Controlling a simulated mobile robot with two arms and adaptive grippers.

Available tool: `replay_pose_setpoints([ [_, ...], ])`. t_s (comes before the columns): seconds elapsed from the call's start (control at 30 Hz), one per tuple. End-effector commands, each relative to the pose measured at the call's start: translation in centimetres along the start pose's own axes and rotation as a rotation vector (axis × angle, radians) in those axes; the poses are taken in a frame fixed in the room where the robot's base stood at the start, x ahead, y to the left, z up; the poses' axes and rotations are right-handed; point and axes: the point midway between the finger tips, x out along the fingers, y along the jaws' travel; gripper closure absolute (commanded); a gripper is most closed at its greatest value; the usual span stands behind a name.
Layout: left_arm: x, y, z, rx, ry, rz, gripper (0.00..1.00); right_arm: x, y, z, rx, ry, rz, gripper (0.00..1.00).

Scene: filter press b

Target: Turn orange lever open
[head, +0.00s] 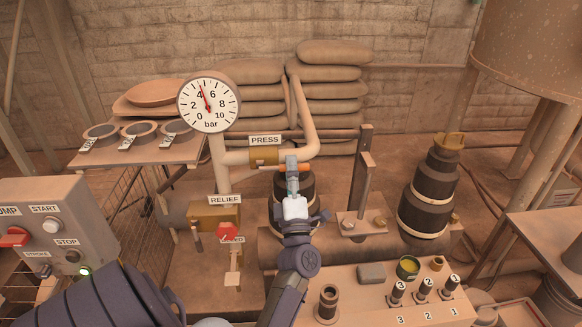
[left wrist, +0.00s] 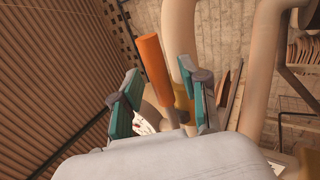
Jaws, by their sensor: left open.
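The orange lever (head: 302,168) sticks out to the right from the brass valve (head: 264,157) under the PRESS label in the head view. My left gripper (head: 291,171) is at the lever and covers part of it. In the left wrist view the lever (left wrist: 153,68) stands between the two spread fingers of my left gripper (left wrist: 164,98). The fingers are open, with a gap visible on the lever's left. My right gripper is not in view.
A pressure gauge (head: 209,102) stands left of the valve, reading a little above 4 bar. A RELIEF valve box (head: 213,217) sits below. A control box (head: 45,230) is at left. Black vessels (head: 428,195) stand at right. A bench with numbered parts (head: 385,305) is in front.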

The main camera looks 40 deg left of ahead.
Motion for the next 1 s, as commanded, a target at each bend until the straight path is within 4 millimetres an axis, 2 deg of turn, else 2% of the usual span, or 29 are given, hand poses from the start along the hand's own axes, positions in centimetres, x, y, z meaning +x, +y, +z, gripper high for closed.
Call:
replay_pose_setpoints([
  [0.2,-3.8,-0.1,0.0,0.001,-0.003,-0.006,0.56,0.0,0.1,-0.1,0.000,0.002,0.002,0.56],
  [0.4,-6.3,-0.1,0.0,0.000,-0.001,-0.003,0.56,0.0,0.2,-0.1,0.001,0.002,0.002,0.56],
  [0.57,-6.9,0.0,0.0,-0.001,0.001,-0.001,0.56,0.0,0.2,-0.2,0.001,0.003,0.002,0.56],
  [1.0,-6.8,0.0,0.0,-0.001,0.000,-0.001,0.56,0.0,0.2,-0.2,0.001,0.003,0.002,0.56],
])
